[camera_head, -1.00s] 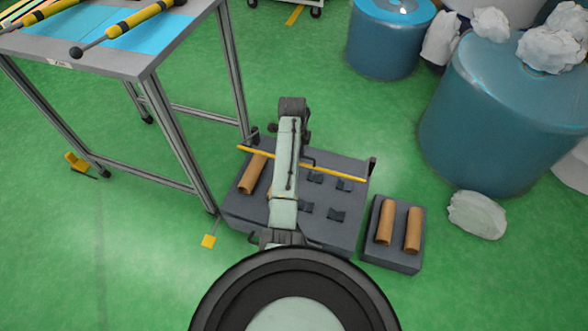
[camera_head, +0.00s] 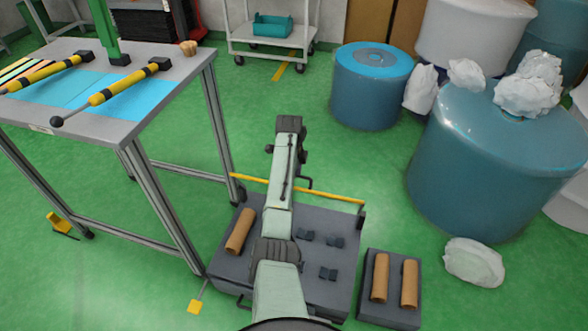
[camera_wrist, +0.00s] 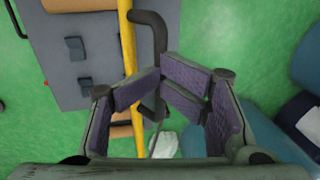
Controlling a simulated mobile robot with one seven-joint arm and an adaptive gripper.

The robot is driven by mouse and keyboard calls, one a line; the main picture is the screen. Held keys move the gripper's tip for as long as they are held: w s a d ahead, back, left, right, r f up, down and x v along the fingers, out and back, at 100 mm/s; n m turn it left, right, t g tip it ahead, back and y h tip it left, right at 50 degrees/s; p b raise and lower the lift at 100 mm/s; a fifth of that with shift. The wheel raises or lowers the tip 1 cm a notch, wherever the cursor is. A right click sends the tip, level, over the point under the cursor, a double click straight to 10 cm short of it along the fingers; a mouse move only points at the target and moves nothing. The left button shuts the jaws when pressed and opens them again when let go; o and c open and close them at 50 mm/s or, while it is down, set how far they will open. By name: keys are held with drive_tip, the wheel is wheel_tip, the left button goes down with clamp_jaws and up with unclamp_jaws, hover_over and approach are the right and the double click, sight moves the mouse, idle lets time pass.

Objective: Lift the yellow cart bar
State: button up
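The yellow cart bar (camera_head: 332,196) runs across the far side of the low grey cart (camera_head: 230,265) in the head view. It is partly hidden behind my arm. In the wrist view the bar (camera_wrist: 128,45) runs top to bottom and passes behind the left finger of my gripper (camera_wrist: 161,77). A dark curved post (camera_wrist: 157,35) stands beside the bar there and passes behind the fingertips. The purple-padded tips look close together, with no clear gap. I cannot tell whether they touch the bar or post. My gripper is hidden behind my arm in the head view.
Brown rolls (camera_head: 240,231) and black holders (camera_head: 328,274) are on the cart. A small grey box (camera_head: 372,315) with two brown rolls stands to its right. A workbench (camera_head: 185,78) is at left. Blue drums (camera_head: 480,160) and a white crumpled bundle (camera_head: 474,263) are at right.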

drive_tip(key=shift+s+f, duration=0.2)
drive_tip(key=shift+f, duration=0.55)
drive_tip(key=shift+r, duration=0.2)
drive_tip(key=w+d+r+b, duration=0.1)
drive_tip(key=w+r+b, duration=0.1)
drive_tip(key=w, duration=0.1)
drive_tip(key=w+d+r+b, duration=0.1)
drive_tip(key=w+r+b, duration=0.2)
drive_tip(key=w+d+r+b, duration=0.1)
drive_tip(key=w+r+b, duration=0.1)
drive_tip(key=w+b, duration=0.1)
drive_tip(key=shift+w+r, duration=0.3)
drive_tip(key=shift+r, duration=0.1)
idle(0.4)
drive_tip(key=shift+r+p, duration=0.1)
drive_tip(key=shift+p, duration=0.3)
drive_tip(key=v, duration=1.1)
drive_tip(key=shift+r, duration=0.45)
